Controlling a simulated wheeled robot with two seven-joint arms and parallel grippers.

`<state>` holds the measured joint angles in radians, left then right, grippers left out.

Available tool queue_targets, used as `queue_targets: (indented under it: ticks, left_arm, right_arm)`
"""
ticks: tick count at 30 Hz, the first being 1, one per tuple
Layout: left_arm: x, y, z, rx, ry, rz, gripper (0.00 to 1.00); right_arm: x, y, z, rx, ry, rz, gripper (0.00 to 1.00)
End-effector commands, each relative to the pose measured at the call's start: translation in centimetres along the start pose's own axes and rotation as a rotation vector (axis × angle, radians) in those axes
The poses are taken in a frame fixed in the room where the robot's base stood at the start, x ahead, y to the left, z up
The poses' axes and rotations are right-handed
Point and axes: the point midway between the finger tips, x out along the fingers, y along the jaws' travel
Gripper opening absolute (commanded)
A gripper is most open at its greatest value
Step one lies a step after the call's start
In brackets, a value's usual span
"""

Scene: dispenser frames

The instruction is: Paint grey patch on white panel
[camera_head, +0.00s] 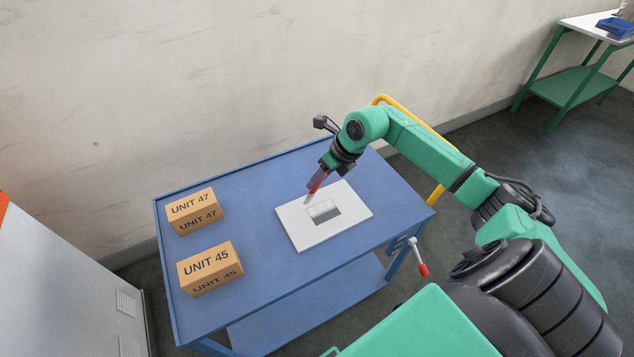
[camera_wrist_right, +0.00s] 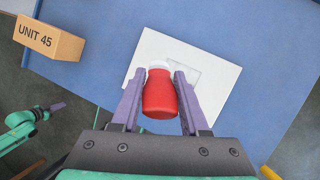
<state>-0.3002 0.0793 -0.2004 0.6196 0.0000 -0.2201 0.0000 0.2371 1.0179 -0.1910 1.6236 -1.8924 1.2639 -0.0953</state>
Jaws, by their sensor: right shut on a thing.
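The white panel (camera_head: 353,204) lies flat on the blue table. My right gripper (camera_head: 313,188) is shut on a red tool (camera_wrist_right: 161,97) with a white end, over the panel's upper left part. In the head view the tip is close to the patch's upper left corner; whether it touches is unclear. In the wrist view the tool hides part of the panel (camera_wrist_right: 152,47). My left gripper (camera_wrist_right: 52,108) shows only in the wrist view, away from the panel.
Two cardboard boxes, UNIT 47 (camera_head: 193,210) and UNIT 45 (camera_head: 210,268), stand on the blue table (camera_head: 262,180) left of the panel. A red-ended lever-like part (camera_head: 420,262) shows beside the table's right side. The table behind the panel is clear.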

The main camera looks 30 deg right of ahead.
Motion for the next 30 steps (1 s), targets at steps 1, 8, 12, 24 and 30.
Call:
queue_targets:
  ticks: [1,8,12,24,30]
  left_arm:
    - [-0.44,0.0,-0.03,0.0,0.0,0.0,0.0]
    - [-0.84,-0.02,-0.05,0.0,0.0,0.0,0.0]
    - [-0.81,-0.02,-0.05,0.0,0.0,0.0,0.0]
    - [-0.8,-0.03,-0.08,0.0,0.0,0.0,0.0]
    - [-0.79,-0.04,-0.09,0.0,0.0,0.0,0.0]
  right_arm:
    - [-0.63,-0.08,0.29,0.0,0.0,-0.002,0.0]
    - [-1.6,-0.29,0.7,0.001,-0.001,-0.001,0.0]
    - [-1.61,-0.3,0.7,0.001,-0.001,-0.001,0.0]
    - [-1.58,-0.29,0.69,0.001,-0.001,-0.001,0.0]
    - [-1.57,-0.29,0.68,0.001,-0.001,-0.001,0.0]
